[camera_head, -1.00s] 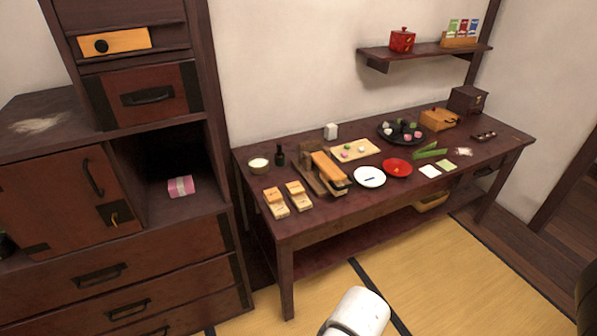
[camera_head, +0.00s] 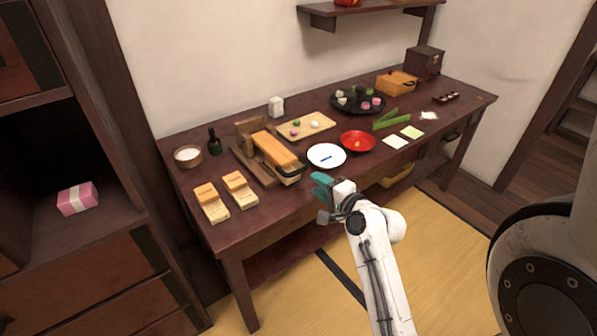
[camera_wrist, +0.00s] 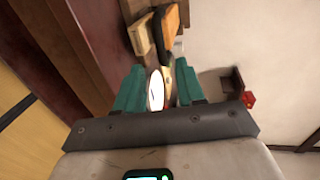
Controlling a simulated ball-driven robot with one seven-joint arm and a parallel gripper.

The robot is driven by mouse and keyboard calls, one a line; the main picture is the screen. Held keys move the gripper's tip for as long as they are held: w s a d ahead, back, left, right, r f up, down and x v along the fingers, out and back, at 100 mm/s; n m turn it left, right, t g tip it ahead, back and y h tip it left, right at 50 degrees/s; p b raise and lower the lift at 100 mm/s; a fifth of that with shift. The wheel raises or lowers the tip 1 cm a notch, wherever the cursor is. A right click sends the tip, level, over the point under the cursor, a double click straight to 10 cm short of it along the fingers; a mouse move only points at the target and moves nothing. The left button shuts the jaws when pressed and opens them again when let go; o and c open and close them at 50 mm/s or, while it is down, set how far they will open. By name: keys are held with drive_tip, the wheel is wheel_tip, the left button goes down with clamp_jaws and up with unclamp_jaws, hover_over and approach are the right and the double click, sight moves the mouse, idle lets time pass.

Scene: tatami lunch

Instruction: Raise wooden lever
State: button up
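The wooden lever (camera_head: 273,148) is an orange-brown bar lying over a dark wooden press (camera_head: 250,168) on the table, with a dark part at its near end. It also shows near the top of the wrist view (camera_wrist: 171,25), beyond my fingers. My gripper (camera_head: 323,190) is at the table's front edge, to the right of the lever and apart from it. In the wrist view its teal fingers (camera_wrist: 158,82) are spread with nothing held between them. A white plate (camera_wrist: 155,92) shows in the gap, farther off.
The dark table (camera_head: 300,200) also holds a white plate (camera_head: 326,165), a red plate (camera_head: 357,151) and a light board with sweets (camera_head: 318,133). A bottle (camera_head: 214,146) stands behind.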

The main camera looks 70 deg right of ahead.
sight(299, 173)
drive_tip(key=x, duration=1)
drive_tip(key=shift+w, duration=0.25)
drive_tip(key=shift+c, duration=0.3)
clamp_jaws()
